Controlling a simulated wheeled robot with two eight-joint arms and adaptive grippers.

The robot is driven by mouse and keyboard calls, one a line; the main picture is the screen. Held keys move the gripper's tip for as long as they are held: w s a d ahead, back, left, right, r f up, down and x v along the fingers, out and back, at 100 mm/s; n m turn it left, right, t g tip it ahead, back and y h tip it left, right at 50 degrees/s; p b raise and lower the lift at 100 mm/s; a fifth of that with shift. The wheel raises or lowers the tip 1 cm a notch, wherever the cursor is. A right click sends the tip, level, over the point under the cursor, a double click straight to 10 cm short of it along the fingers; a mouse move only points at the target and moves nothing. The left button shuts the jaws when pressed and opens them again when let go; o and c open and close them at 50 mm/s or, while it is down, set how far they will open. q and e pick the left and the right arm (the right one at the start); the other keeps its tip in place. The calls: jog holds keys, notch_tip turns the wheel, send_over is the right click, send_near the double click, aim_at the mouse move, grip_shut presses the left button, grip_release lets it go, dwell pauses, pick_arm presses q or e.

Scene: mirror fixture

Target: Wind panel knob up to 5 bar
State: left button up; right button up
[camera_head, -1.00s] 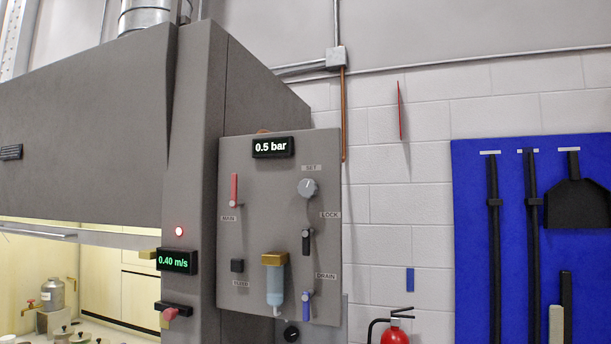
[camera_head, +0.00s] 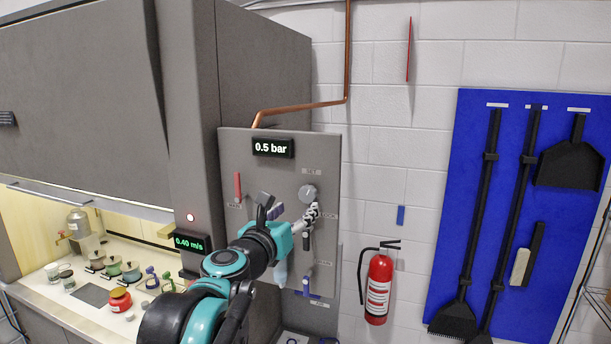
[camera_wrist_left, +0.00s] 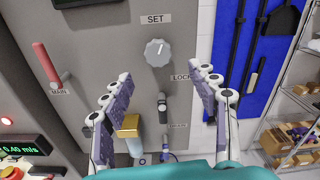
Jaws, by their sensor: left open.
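The grey panel (camera_head: 232,150) is fixed to the side of the fume hood, and its display (camera_head: 272,148) reads 0.5 bar. The round grey SET knob (camera_head: 308,194) sits at the panel's upper right, and it also shows in the left wrist view (camera_wrist_left: 157,53) under the SET label. My left gripper (camera_head: 290,209) is in front of the panel, just below and left of the knob in the head view. In the left wrist view its two fingers (camera_wrist_left: 165,84) are spread wide and empty, with the knob ahead between and beyond them. My right gripper is not in view.
A red MAIN lever (camera_wrist_left: 46,64) is at the panel's left. The black LOCK lever (camera_wrist_left: 162,106), the brass-topped filter (camera_wrist_left: 130,126) and a blue DRAIN lever (camera_wrist_left: 165,153) are below the knob. A fire extinguisher (camera_head: 378,288) hangs on the wall to the right.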

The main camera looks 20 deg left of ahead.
aim_at(306, 196)
pick_arm(q)
jog(key=w, duration=0.2)
jog(key=w+p, duration=0.1)
jog(key=w, duration=0.5)
jog(key=shift+d+r+p, duration=0.25)
jog(key=shift+p, duration=0.1)
jog(key=shift+s, duration=0.1)
jog(key=c, duration=1.2)
